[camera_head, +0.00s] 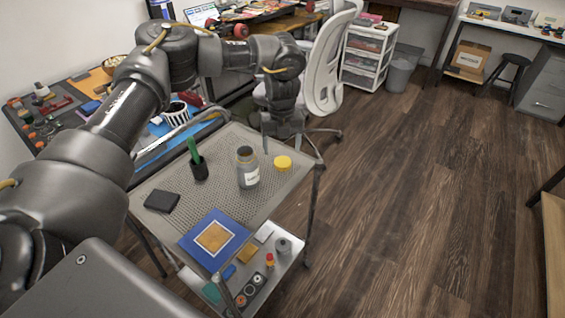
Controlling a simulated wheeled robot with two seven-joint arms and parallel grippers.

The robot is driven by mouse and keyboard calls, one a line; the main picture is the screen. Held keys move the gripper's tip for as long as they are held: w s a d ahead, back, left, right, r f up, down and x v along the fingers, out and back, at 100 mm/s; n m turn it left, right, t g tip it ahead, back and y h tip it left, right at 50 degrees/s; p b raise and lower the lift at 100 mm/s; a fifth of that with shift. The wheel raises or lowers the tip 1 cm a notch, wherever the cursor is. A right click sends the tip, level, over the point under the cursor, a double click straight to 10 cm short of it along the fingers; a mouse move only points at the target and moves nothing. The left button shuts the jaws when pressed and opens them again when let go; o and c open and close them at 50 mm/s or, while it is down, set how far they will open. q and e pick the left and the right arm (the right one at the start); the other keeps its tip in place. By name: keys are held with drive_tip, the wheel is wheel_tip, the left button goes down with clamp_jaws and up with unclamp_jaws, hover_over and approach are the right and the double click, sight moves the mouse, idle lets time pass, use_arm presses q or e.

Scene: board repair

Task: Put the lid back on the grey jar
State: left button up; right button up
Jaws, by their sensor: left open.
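The grey jar (248,172) stands upright and without its lid on the perforated top of a trolley (215,177). It has a dark mouth and a white label. A round yellow lid (283,163) lies flat on the trolley top, just right of the jar and apart from it. My left arm reaches in from the left and bends down at its far end. My left gripper (282,150) points down above the far right part of the trolley, near the lid and behind the jar. It is open, with nothing seen between its fingers. My right gripper is out of view.
A black cup with a green item (197,163), a black block (161,201) and a blue square with a tan centre (215,237) share the trolley top. The lower shelf holds small parts. A white chair (328,65) stands behind. Wooden floor lies open at right.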

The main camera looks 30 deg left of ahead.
sight(282, 162)
use_arm(q)
drive_tip(key=shift+f, duration=0.1)
drive_tip(key=shift+f, duration=0.35)
wheel_tip(282, 162, down, 4)
drive_tip(key=shift+d+f, duration=0.1)
drive_tip(key=c, duration=1)
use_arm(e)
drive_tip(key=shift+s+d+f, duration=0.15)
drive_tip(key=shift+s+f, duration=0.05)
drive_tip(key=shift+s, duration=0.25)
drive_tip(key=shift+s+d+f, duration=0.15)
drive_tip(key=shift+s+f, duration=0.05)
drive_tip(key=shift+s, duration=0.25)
